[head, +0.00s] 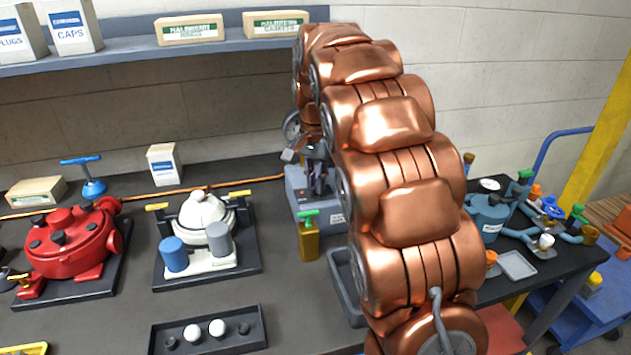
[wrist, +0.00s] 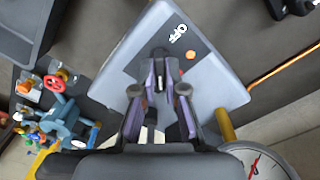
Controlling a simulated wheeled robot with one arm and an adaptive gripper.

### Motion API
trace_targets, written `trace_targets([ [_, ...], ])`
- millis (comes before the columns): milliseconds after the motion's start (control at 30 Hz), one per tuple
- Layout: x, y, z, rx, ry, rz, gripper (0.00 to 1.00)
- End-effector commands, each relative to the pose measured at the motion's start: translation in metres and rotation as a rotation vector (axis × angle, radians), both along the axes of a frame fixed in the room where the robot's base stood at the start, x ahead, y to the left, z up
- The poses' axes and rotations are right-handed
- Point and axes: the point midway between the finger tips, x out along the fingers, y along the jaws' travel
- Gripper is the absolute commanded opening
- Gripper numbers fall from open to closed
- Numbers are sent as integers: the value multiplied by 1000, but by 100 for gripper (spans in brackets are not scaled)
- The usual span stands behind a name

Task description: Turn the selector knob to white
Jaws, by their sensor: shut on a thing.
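The grey selector box (head: 302,193) stands on the bench below my arm, partly hidden by it. The grey box face also fills the middle of the wrist view (wrist: 207,62), with an "OFF" label (wrist: 178,33) and an orange dot (wrist: 190,55) near its upper edge. My gripper (head: 316,172) is down at this box. In the wrist view my gripper (wrist: 160,84) is shut on the selector knob, which is mostly hidden between the fingers. A whitish patch shows between the fingers lower down; I cannot tell whether it is a mark. The knob's pointing direction is unclear.
A green-handled brass valve (head: 309,240) stands just in front of the box. A white pump (head: 203,215) and a red pump (head: 72,240) sit to the left. A round gauge (wrist: 262,163) is close to my gripper. A shelf (head: 130,48) runs along the wall.

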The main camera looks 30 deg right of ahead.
Motion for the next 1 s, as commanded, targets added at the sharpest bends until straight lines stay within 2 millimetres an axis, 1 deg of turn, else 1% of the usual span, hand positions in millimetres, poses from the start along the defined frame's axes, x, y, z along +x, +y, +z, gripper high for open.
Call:
trace_targets([
  [433,0,0,0,0,1,-11,0],
  [467,0,0,0,0,1,-11,13],
  [600,0,0,0,0,0,-11,28],
  [700,0,0,0,0,0,-10,36],
  [1000,0,0,1,-1,-1,-10,36],
])
